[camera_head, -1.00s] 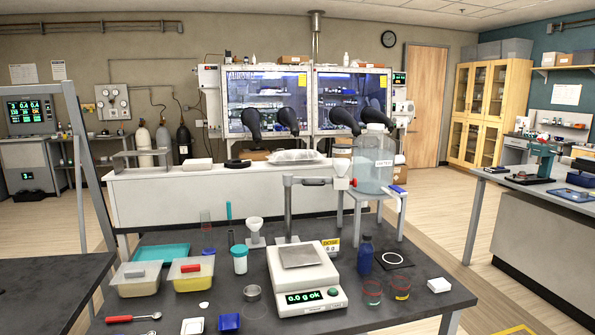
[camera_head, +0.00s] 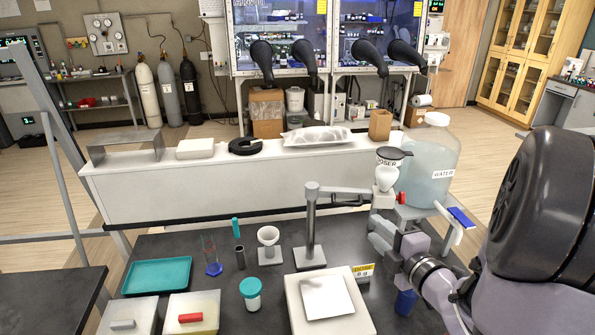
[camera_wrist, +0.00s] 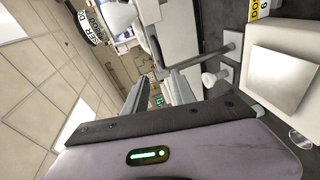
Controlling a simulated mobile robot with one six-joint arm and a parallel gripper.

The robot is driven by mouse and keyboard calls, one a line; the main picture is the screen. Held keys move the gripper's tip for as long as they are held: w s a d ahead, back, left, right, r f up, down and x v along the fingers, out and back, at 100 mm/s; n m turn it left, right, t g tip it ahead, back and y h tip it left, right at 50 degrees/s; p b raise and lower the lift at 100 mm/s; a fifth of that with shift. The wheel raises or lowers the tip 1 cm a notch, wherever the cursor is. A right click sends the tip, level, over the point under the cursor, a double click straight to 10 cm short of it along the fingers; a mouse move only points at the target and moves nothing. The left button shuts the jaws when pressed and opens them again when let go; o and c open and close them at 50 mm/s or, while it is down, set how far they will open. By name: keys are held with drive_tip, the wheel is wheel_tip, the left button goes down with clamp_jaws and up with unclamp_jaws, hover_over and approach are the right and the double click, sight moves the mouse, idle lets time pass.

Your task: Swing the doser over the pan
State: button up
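The doser (camera_head: 387,177), a white vessel with a dark labelled lid, sits at the right end of a grey swing arm (camera_head: 345,190) on an upright post. It is beside the water bottle, right of and behind the pan. It also shows at the top of the wrist view (camera_wrist: 118,16). The square silver pan (camera_head: 326,298) lies on the white balance (camera_head: 297,312); it also shows at right in the wrist view (camera_wrist: 282,82). My gripper (camera_head: 379,232) is just below the doser. Its fingers (camera_wrist: 158,85) stand apart with nothing visible between them.
The large water bottle (camera_head: 432,160) stands close right of the doser on a small stand (camera_head: 415,212). A blue bottle (camera_head: 406,302) stands below my wrist. A white funnel holder (camera_head: 269,240) and a lidded jar (camera_head: 251,292) are left of the post.

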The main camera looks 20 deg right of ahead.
approach(349, 205)
drive_tip(key=x, duration=1)
drive_tip(key=shift+w+f+b, duration=0.1)
drive_tip(key=shift+w+b, duration=0.25)
drive_tip(key=shift+c, duration=0.4)
clamp_jaws()
